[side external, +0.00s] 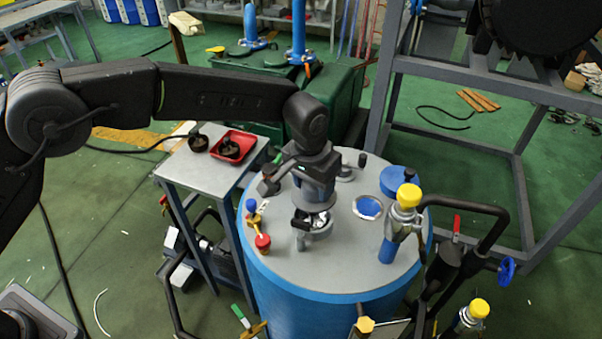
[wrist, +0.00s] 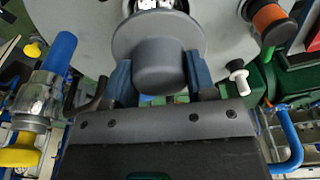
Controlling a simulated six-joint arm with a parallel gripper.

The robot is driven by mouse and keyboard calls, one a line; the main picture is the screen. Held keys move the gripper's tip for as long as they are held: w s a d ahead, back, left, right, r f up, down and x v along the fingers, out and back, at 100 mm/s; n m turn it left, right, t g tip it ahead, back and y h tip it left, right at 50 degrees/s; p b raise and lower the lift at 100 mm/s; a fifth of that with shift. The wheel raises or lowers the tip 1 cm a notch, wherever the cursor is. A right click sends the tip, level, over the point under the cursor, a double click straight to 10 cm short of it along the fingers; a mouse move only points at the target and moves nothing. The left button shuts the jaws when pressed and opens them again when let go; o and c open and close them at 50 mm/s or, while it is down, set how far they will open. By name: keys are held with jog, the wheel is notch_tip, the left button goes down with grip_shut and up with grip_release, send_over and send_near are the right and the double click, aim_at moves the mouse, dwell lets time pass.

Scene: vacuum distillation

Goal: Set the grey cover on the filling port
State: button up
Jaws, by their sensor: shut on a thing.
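My gripper (side external: 316,190) is above the top of the blue tank, pointing down. It is shut on the knob of the grey cover (side external: 318,200), a round disc with a thick stub. In the wrist view the cover (wrist: 160,65) sits between the two blue-grey fingers, with its flange beyond them. The filling port (side external: 312,226) appears as a short metal ring just below the cover, with black and white shapes inside. Part of its opening (wrist: 158,5) shows past the flange at the top of the wrist view. The cover seems raised above the ring; the exact gap is unclear.
The grey tank top (side external: 345,265) also carries a red-and-blue valve (side external: 260,228), a blue-rimmed round opening (side external: 368,207), a blue cap (side external: 398,180) and a yellow-capped fitting (side external: 405,205). A side table (side external: 195,172) holds a red tray (side external: 238,143).

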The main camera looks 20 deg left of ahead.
jog(key=shift+f, duration=2.65)
jog(key=shift+f, duration=0.65)
dwell(0.5)
jog(key=o, duration=1.5)
jog(key=shift+r, duration=0.1)
jog(key=shift+r, duration=3.45)
